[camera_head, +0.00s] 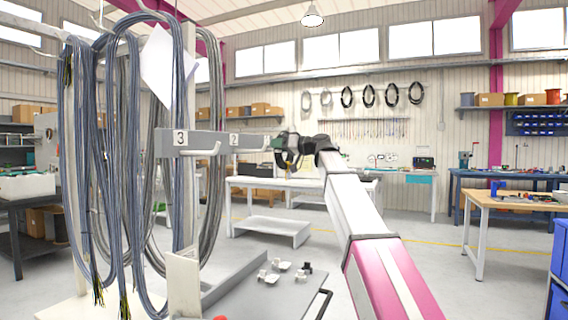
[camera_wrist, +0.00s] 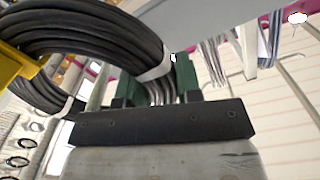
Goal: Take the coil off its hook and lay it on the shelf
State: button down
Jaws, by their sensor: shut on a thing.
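A black cable coil (camera_wrist: 85,35) with a white tie fills the upper left of the wrist view. My gripper (camera_wrist: 158,88) is shut on it, its dark green fingers on either side of the grey-looking strands. In the head view my gripper (camera_head: 290,158) is small and dark, at the end of my outstretched arm, beside the grey bar marked 2 (camera_head: 248,142). A nearer bar marked 3 (camera_head: 200,144) has a white hook. I cannot tell whether the held coil still touches a hook. A low white shelf (camera_head: 270,227) stands on the floor beyond the gripper.
Long grey-blue cable bundles (camera_head: 125,170) hang on a rack close at left. A grey surface (camera_head: 262,290) with small white fittings lies below. A wooden-topped bench (camera_head: 510,200) stands at right. Several coils (camera_head: 368,95) hang on the far wall. Floor between arm and bench is clear.

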jog(key=shift+v, duration=1.35)
jog(key=shift+d, duration=0.1)
jog(key=shift+v, duration=2.15)
jog(key=shift+r, duration=0.1)
jog(key=v, duration=0.7)
jog(key=shift+d, duration=0.2)
jog(key=shift+s, duration=0.1)
